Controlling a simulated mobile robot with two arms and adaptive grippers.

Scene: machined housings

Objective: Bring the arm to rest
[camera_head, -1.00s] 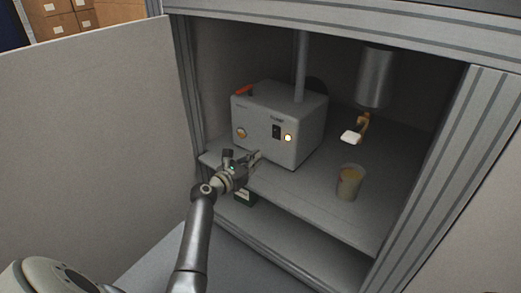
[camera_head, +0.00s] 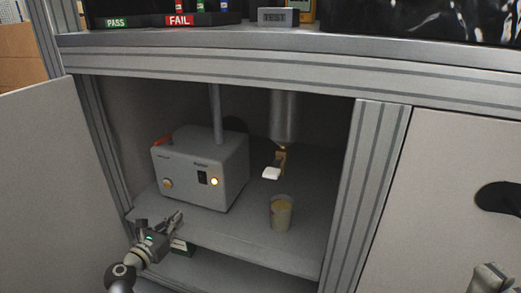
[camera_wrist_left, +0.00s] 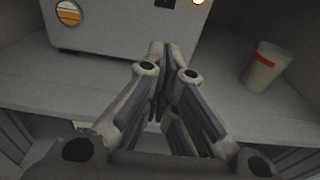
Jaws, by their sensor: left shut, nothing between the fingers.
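My left gripper (camera_head: 176,220) is in front of the open cabinet, at the front edge of its shelf. Its fingers are shut and empty, and they also show in the left wrist view (camera_wrist_left: 165,65). A grey machine box (camera_head: 200,168) with a lit button and a dark switch stands on the shelf just beyond the fingertips; I see no contact. At the lower right edge of the head view is a grey part (camera_head: 492,280) that may be my right arm; no right fingers show clearly.
A cup (camera_head: 281,213) stands on the shelf (camera_head: 240,228) right of the box, under a hanging cylinder (camera_head: 284,118) with a white-ended part (camera_head: 271,173). A cabinet post (camera_head: 365,190) stands at the right. PASS and FAIL bins (camera_head: 180,20) sit on the worktop above.

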